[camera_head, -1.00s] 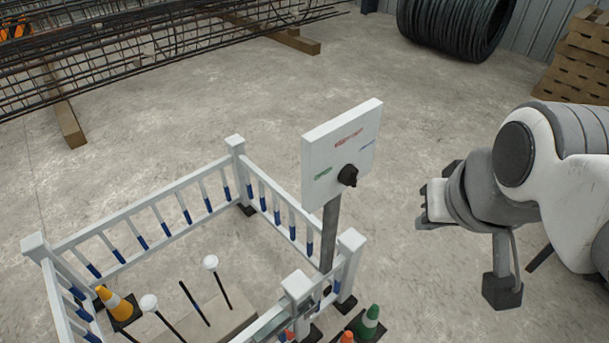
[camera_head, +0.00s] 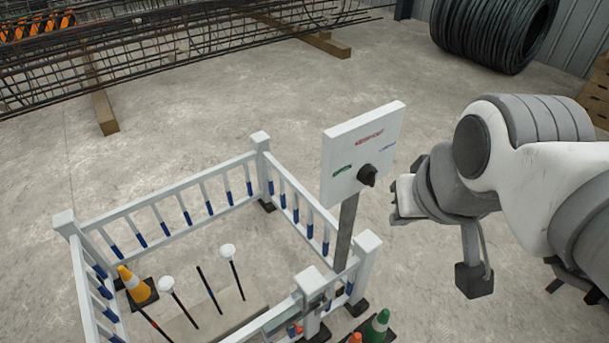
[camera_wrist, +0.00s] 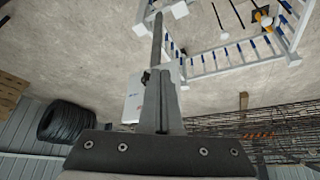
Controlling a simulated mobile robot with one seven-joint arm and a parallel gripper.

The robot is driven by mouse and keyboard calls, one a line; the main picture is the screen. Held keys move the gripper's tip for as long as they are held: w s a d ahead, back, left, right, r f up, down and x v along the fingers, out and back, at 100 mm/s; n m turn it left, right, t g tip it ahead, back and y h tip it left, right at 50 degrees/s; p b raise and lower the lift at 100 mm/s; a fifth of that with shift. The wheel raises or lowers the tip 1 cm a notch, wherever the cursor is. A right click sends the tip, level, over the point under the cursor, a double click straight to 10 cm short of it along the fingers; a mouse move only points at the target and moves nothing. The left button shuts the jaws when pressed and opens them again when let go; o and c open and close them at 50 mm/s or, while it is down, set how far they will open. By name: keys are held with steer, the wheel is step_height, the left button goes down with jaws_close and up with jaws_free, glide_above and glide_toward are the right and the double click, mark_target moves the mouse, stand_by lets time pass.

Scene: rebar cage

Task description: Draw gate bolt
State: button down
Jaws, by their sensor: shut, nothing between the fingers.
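A white fenced pen (camera_head: 200,212) with blue-banded balusters stands at lower left in the head view. Its gate rail (camera_head: 268,322) meets a white post (camera_head: 310,300) at the bottom edge. Small red and blue parts (camera_head: 297,328) show at that post, but I cannot make out the bolt clearly. My gripper (camera_head: 396,208) is right of the sign panel and above the floor, apart from the gate. In the wrist view its fingers (camera_wrist: 161,100) are together and empty, with the pen (camera_wrist: 235,58) at upper right.
A white sign panel (camera_head: 362,155) with a black knob (camera_head: 367,175) stands on a grey pole (camera_head: 346,230), close to my gripper. Green and orange cones (camera_head: 378,325) stand by the gate post. Inside the pen are an orange cone (camera_head: 137,285) and white-capped rods.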

steer(key=w+a+f+m+g+y+b, duration=0.25)
steer(key=w+f+b, duration=0.25)
steer(key=w+f, duration=0.65)
steer(key=w+a+f+m+g+y+b, duration=0.15)
steer(key=w+f+m+g+b, duration=0.3)
steer(key=f, duration=1.25)
step_height(320, 180, down, 35)
steer(key=m+b, duration=0.5)
steer(key=b, duration=0.2)
steer(key=shift+w+d+m+g, duration=0.25)
steer(key=shift+d+m+g, duration=0.05)
steer(key=shift+m+g, duration=0.1)
steer(key=shift+r, duration=0.1)
